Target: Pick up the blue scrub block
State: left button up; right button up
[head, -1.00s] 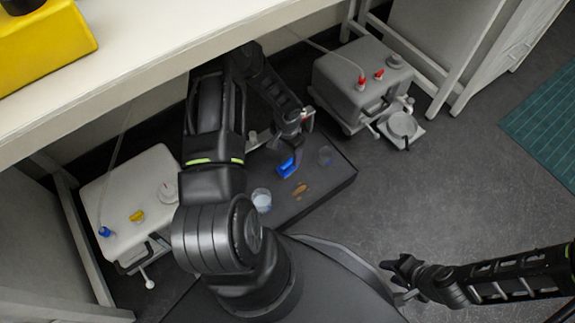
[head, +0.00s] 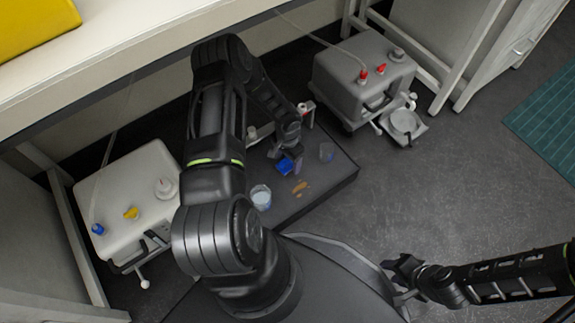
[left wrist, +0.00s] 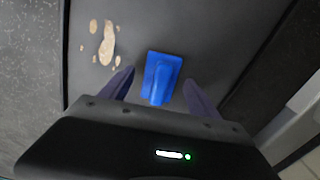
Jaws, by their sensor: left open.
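The blue scrub block (head: 284,166) lies on the dark low platform (head: 318,188) under the bench. In the left wrist view the block (left wrist: 161,77) sits between the two open fingers of my left gripper (left wrist: 158,90), its handle pointing toward the gripper body. The fingers are on either side with a gap to each. In the head view my left gripper (head: 291,158) is right at the block and partly covers it. My right gripper (head: 398,280) is far off at the lower right, over the floor; its jaw opening is too small to tell.
Grey (head: 365,75) and white (head: 130,195) bioreactor units stand at either side. The bench edge (head: 150,60) is overhead.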

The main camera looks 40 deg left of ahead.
aim_at(288, 160)
dwell(0.6)
pick_arm(q)
jog(key=c, duration=1.5)
jog(key=shift+r, duration=0.1)
notch_tip(288, 160, up, 10)
jog(key=p, duration=0.4)
